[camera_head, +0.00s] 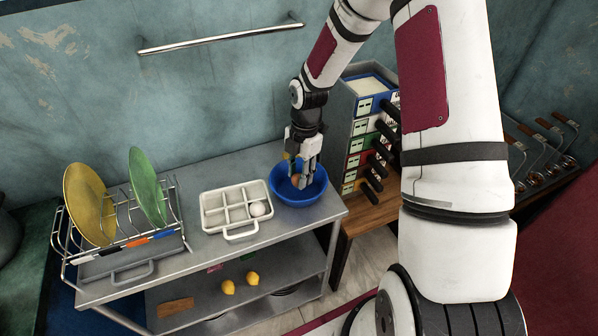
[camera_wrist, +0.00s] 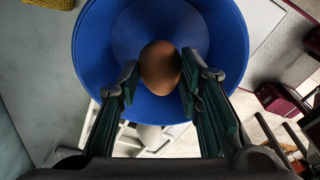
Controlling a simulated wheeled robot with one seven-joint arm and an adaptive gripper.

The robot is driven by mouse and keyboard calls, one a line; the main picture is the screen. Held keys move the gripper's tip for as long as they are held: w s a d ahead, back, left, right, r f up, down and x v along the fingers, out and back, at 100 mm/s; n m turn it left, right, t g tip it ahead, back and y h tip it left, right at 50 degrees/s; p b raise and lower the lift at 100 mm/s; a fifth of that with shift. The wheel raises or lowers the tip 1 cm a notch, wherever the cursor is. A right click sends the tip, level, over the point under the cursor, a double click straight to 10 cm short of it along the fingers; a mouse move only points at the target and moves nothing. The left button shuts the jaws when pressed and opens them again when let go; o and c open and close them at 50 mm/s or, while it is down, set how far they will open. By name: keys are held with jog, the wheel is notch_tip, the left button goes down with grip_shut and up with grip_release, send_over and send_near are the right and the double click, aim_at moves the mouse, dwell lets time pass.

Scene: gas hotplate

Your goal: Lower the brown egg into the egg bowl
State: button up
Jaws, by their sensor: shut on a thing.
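The brown egg (camera_wrist: 160,68) is between the two fingertips of my gripper (camera_wrist: 160,85), which is shut on it. In the wrist view the egg shows against the inside of the blue egg bowl (camera_wrist: 105,38). In the head view the bowl (camera_head: 313,193) stands at the right end of the metal table. My gripper (camera_head: 299,180) points down into the bowl's opening, and a bit of the egg (camera_head: 295,181) shows beside the fingers. I cannot tell whether the egg touches the bowl's bottom.
A white divided tray (camera_head: 210,222) with a white egg (camera_head: 258,209) stands just left of the bowl. A dish rack with a yellow plate (camera_head: 88,204) and a green plate (camera_head: 147,187) is further left. A drawer tower (camera_head: 361,130) stands behind right. Lemons (camera_head: 252,278) lie on the lower shelf.

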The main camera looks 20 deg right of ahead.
jog(key=shift+f, duration=0.55)
dwell(0.4)
jog(key=o, duration=0.8)
jog(key=shift+c, duration=0.2)
jog(key=s+r+m+t+h, duration=0.1)
jog(key=s+r+m, duration=0.2)
jog(key=r, duration=0.8)
jog(key=s+r+m+h, duration=0.1)
jog(key=s+r+m, duration=0.15)
jog(key=r, duration=0.85)
jog(key=s+a+r+m+t, duration=0.2)
jog(key=s+r+m, duration=0.3)
jog(key=s+m, duration=0.3)
jog(key=s+a+r+m+t, duration=0.2)
jog(key=s+r+m, duration=0.3)
jog(key=s+m, duration=0.3)
jog(key=s+a, duration=0.1)
jog(key=s, duration=0.1)
jog(key=shift+s+r+m+y, duration=0.15)
jog(key=shift+s+m+y, duration=0.15)
jog(key=shift+s+m, duration=0.1)
